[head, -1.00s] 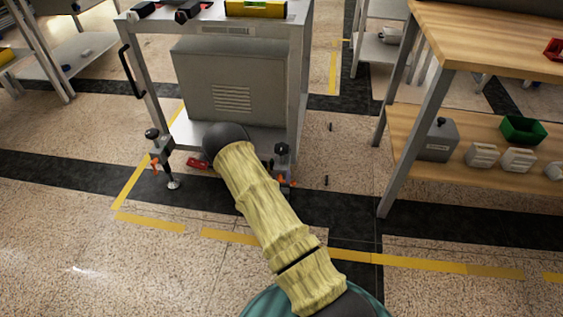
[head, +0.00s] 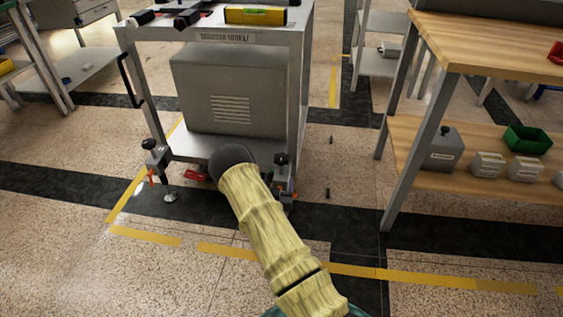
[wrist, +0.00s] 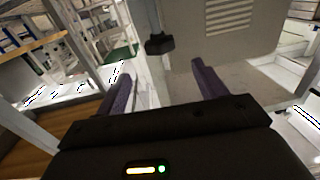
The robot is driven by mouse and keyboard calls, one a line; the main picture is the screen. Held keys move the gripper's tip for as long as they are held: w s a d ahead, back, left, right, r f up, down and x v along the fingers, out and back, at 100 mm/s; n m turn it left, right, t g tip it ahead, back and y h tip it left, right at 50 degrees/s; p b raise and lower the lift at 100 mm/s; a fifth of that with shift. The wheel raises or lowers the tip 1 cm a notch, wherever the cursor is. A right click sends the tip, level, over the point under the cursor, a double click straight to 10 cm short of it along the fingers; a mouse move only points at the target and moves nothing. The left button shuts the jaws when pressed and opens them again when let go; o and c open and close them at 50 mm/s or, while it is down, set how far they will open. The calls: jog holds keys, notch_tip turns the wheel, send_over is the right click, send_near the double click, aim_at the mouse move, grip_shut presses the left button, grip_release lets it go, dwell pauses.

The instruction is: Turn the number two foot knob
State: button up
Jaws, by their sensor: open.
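A grey cart stands ahead with levelling feet at its front corners. The left foot has a black knob (head: 149,144) and an orange tab. I cannot read a number on either foot. In the wrist view, a black knob (wrist: 159,44) shows beyond and between the fingers of my gripper (wrist: 163,90), apart from them. The fingers are spread and empty. In the head view, my arm hides my gripper.
The cart's shelf carries a grey vented box (head: 230,93); a yellow level (head: 255,16) lies on its top. A wooden workbench (head: 490,40) with a lower shelf stands at the right. Two small dark items lie on the floor between them. Yellow tape crosses open floor in front.

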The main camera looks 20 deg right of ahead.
aim_at(282, 153)
jog(key=b+x, duration=0.5)
jog(key=x, duration=0.6)
jog(key=shift+w+d+f, duration=0.15)
jog(key=shift+w, duration=0.05)
jog(key=shift+w+d, duration=0.25)
jog(key=shift+w, duration=0.2)
jog(key=shift+c, duration=0.2)
jog(key=c, duration=0.9)
